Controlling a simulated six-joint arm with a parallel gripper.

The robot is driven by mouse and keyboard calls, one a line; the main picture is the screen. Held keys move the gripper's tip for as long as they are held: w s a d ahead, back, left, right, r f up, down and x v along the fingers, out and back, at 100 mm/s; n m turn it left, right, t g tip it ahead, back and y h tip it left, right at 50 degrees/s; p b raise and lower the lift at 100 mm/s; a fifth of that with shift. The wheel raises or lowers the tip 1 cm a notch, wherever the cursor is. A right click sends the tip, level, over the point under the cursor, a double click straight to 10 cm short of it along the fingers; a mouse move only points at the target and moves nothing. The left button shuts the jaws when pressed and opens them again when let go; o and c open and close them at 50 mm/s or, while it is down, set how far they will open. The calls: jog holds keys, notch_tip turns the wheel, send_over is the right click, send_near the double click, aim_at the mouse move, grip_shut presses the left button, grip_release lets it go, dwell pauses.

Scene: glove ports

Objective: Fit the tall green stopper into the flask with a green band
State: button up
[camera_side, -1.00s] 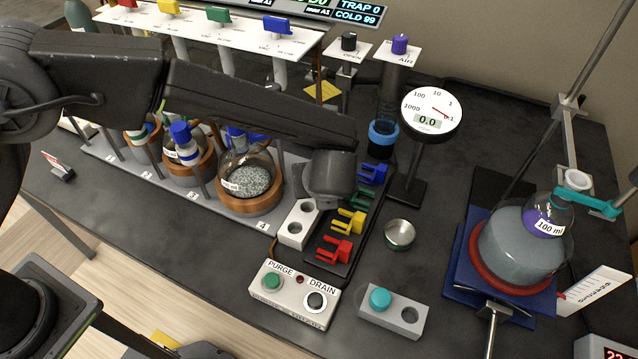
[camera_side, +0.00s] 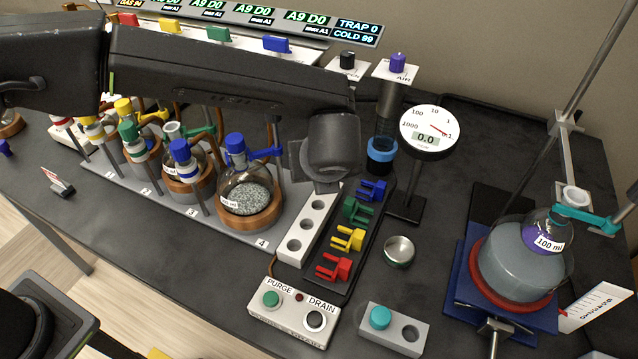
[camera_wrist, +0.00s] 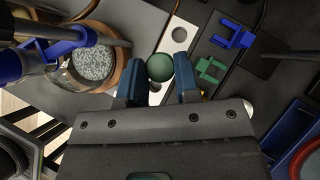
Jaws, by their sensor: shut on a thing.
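My gripper (camera_wrist: 160,88) has its two blue fingers shut on a green stopper (camera_wrist: 160,67), whose round top shows between them in the wrist view. The stopper's lower part is hidden, so I cannot tell its height. In the side view my wrist hides the fingertips and stopper, above the back end of the white holed rack (camera_side: 307,232).
A flask with blue fittings (camera_side: 250,190) stands nearest my wrist in the row. Coloured clips (camera_side: 348,239) lie right of the rack. A round gauge (camera_side: 428,133) and a purple-labelled flask (camera_side: 520,260) stand further right. Bare black bench lies in front of the row.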

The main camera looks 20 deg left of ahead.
notch_tip(320, 180, up, 23)
jog(key=a+r+n+g+y, duration=0.1)
jog(key=a+r+n, duration=0.15)
jog(key=a, duration=1.95)
jog(key=s+a+f+n+g+y, duration=0.1)
jog(key=s+a, duration=0.4)
jog(key=a, duration=0.2)
jog(key=s+a+f+n, duration=0.1)
jog(key=s+a, duration=0.3)
jog(key=a, duration=0.3)
jog(key=shift+w+d+f, duration=0.75)
jog(key=shift+d+f, duration=0.95)
jog(key=shift+f, duration=0.95)
jog(key=shift+w+d+f, duration=0.7)
jog(key=shift+d+f, duration=1)
jog(key=shift+f, duration=1)
jog(key=shift+w+d+f, duration=0.75)
jog(key=shift+d+f, duration=0.95)
jog(key=shift+f, duration=0.95)
jog(key=shift+f, duration=0.35)
